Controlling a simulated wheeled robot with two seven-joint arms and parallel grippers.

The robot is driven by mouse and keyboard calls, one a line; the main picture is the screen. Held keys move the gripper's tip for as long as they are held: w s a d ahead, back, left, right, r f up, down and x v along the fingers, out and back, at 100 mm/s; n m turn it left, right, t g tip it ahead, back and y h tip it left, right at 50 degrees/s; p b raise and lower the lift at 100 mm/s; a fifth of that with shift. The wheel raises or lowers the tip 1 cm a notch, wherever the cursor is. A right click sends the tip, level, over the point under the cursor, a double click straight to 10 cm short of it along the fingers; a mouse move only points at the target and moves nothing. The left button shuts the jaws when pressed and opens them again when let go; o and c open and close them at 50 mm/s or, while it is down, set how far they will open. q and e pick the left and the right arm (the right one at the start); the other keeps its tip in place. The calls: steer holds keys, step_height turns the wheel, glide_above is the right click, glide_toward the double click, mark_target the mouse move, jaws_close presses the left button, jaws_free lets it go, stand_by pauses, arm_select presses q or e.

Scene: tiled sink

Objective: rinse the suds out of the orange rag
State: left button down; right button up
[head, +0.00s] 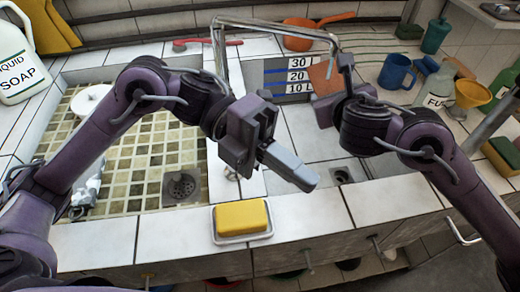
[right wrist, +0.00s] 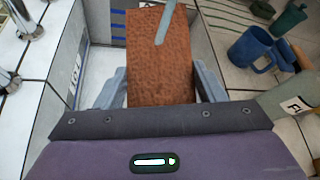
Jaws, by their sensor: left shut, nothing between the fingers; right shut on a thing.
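The orange-brown rag (head: 321,76) hangs over the right basin, near the end of the faucet spout (head: 290,27). My right gripper (head: 338,80) is shut on it. In the right wrist view the rag (right wrist: 158,72) extends beyond the fingers, which show at its two sides. A narrow grey-blue strip crosses its upper part there; I cannot tell whether it is water or the spout. No white suds show on the visible face. My left gripper (head: 305,180) is shut and empty, above the divider and front rim by the right basin.
A yellow sponge (head: 241,215) on a white dish sits on the front ledge. The left basin (head: 150,150) has a tiled floor. A blue mug (head: 397,72), bottles and a funnel crowd the right counter. A soap jug (head: 15,65) stands left.

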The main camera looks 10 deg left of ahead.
arm_select(q)
steer(key=s+d+f+m+g+y, duration=0.3)
steer(key=s+d+f+g+y, duration=0.15)
steer(key=s+y, duration=0.3)
steer(key=w+a+f+n+t+y, duration=0.2)
steer(key=w+a+f+t+y, duration=0.15)
steer(key=f+y, duration=0.2)
steer(key=w+a+r+n+t+y, duration=0.1)
steer(key=w+a+r+n+t, duration=0.25)
steer(key=w+r, duration=0.2)
steer(key=w+a+r+n+t+y, duration=0.1)
steer(key=w+a+r+n+t, duration=0.1)
steer(key=w+a+r, duration=0.4)
steer(key=shift+g, duration=0.25)
steer(key=f, duration=0.3)
steer(key=w+d+f, duration=0.1)
steer(key=f, duration=0.3)
steer(key=d+f, duration=0.1)
steer(key=f, duration=0.3)
steer(key=shift+w+f, duration=0.1)
steer(key=shift+w, duration=0.25)
steer(key=shift+a, duration=0.1)
